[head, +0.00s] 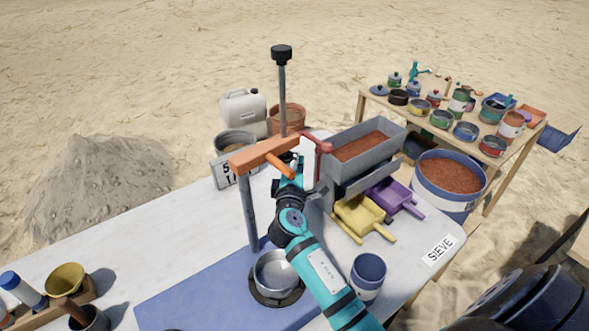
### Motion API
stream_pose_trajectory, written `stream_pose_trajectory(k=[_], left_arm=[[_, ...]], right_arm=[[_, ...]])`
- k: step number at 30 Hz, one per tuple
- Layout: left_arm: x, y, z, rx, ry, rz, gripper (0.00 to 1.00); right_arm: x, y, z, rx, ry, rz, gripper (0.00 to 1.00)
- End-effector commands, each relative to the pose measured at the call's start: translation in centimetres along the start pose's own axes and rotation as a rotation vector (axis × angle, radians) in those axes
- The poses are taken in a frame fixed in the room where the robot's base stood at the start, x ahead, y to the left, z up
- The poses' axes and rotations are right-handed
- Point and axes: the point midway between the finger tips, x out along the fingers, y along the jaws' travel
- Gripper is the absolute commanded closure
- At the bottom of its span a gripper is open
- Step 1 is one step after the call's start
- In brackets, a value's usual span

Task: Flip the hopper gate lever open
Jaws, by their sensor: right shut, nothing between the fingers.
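The grey hopper (340,171) holds red-brown soil and stands at the right back of the white table. A red lever (324,147) with a rounded end sits at its left side, sloping up to the left. My right gripper (293,163) is shut and empty, just left of the red lever and beside the orange handle of a press stand. My own wrist hides part of the space by the hopper's left side, and I cannot tell whether the fingers touch the lever. My left gripper is out of view.
The stand's orange beam (264,154) and tall post (282,98) are close to my gripper. A metal bowl (277,272) and blue cup (368,273) stand near my forearm.

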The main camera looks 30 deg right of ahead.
Motion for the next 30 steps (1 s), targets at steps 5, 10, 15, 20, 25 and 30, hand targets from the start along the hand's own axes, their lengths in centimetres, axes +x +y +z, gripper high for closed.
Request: stream_pose_trajectory(k=[5,10,15,20,25,30], left_arm=[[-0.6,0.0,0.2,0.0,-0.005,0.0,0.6],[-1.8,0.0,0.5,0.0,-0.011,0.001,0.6],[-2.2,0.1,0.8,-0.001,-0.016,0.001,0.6],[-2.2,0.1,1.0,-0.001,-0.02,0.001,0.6],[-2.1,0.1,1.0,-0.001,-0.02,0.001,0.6],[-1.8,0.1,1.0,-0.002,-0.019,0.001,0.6]], right_arm=[[3.2,0.2,0.0,-0.001,-0.001,0.0,1.0],[1.2,0.1,2.1,-0.002,0.0,-0.002,1.0],[0.4,0.0,3.0,-0.001,0.0,-0.001,1.0],[0.2,0.0,3.1,0.0,0.0,-0.001,1.0],[0.2,-0.1,3.1,0.0,0.0,-0.001,1.0],[0.4,-0.2,3.3,0.006,0.0,0.006,1.0]])
